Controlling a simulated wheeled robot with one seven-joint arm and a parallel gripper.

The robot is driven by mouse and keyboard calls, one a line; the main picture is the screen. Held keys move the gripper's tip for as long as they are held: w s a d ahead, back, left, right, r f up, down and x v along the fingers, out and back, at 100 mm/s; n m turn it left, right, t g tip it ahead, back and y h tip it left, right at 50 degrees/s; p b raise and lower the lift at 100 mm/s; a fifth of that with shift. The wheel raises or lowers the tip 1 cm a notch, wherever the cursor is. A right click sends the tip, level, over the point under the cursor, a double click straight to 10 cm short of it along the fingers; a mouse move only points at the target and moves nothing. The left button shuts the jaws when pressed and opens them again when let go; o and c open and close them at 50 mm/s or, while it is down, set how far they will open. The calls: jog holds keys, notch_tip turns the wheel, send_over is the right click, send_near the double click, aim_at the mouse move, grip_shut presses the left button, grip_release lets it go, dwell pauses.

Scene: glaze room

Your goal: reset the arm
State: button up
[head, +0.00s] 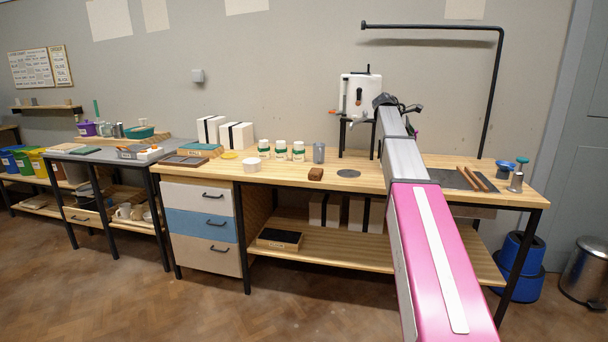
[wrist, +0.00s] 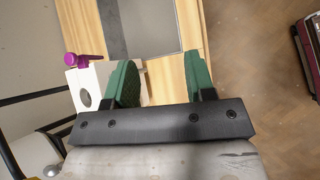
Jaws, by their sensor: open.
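My arm stretches out over the wooden workbench (head: 330,174) in the head view, its pink and grey links rising toward the wall. Its dark end is beside the white machine on a black stand (head: 353,93); the fingers cannot be made out there. In the wrist view my gripper (wrist: 160,80) shows two green finger pads set wide apart, with nothing between them. Beyond them lie wooden boards and a grey panel (wrist: 139,27). A white block with a round hole (wrist: 85,88) and a purple knob-like part (wrist: 84,60) are left of the fingers.
A black pipe frame (head: 494,95) stands behind. Blue buckets (head: 519,262) and a bin (head: 587,270) stand right. Floor in front is clear.

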jog(key=s+a+f+m+y, duration=0.15)
jog(key=s+a+f, duration=0.3)
jog(key=f, duration=0.55)
jog(key=s+a+f+m+y, duration=0.1)
jog(key=s+a+f+m, duration=0.3)
jog(key=f, duration=0.6)
jog(key=s+a+f+n+y, duration=0.1)
jog(key=s+a+f+y, duration=0.15)
jog(key=s+f, duration=0.5)
jog(key=s+a+f+m+y, duration=0.1)
jog(key=s+a+f+m, duration=0.2)
jog(key=s+f, duration=0.3)
jog(key=s+a+f+m+y, duration=0.1)
jog(key=s+a+f+m, duration=0.1)
jog(key=s+a+f, duration=0.3)
jog(key=s+a+f+m+g+y, duration=0.1)
jog(key=s+a+f+m+y, duration=0.1)
jog(key=s+a+f, duration=0.3)
jog(key=s+f+m, duration=0.1)
jog(key=s+f, duration=0.3)
jog(key=s, duration=0.2)
jog(key=shift+s+f+m, duration=0.2)
jog(key=shift+s+m, duration=0.15)
jog(key=shift+s, duration=0.05)
jog(key=shift+c, duration=0.3)
